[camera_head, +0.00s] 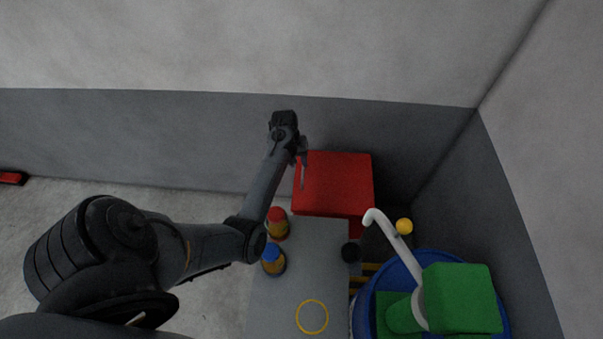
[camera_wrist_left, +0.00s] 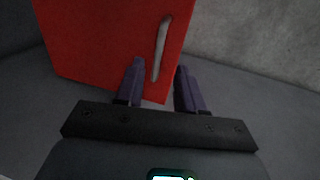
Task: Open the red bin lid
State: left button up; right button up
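The red bin (camera_head: 337,183) stands against the back wall with its flat red top shut. It also shows in the left wrist view (camera_wrist_left: 100,40), with a pale grey bar handle (camera_wrist_left: 161,48) on its red face. My left gripper (camera_head: 302,160) is at the bin's left edge in the head view. In the left wrist view its two dark purple fingers (camera_wrist_left: 160,66) are apart, one on each side of the handle's lower end. Nothing is seen clamped between them, and I cannot tell whether they touch the handle. My right gripper is in neither view.
A grey table (camera_head: 300,265) in front of the bin carries a red-capped jar (camera_head: 277,224), a blue-capped jar (camera_head: 272,260) and a yellow ring (camera_head: 312,317). To the right are a blue barrel (camera_head: 505,318), a green block (camera_head: 460,297), a white curved pipe (camera_head: 393,240) and a yellow ball (camera_head: 404,226).

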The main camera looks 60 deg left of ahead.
aim_at(303, 174)
pick_arm(q)
jog(key=shift+w+d+f+b, duration=0.1)
jog(key=shift+w+f+b, duration=0.15)
jog(key=shift+f, duration=0.75)
jog(key=shift+w+d+f+b, duration=0.15)
jog(key=shift+f+b, duration=0.25)
jog(key=shift+f, duration=0.6)
jog(key=shift+w+d+f+b, duration=0.15)
jog(key=shift+f+b, duration=0.15)
jog(key=shift+f, duration=0.7)
grip_shut()
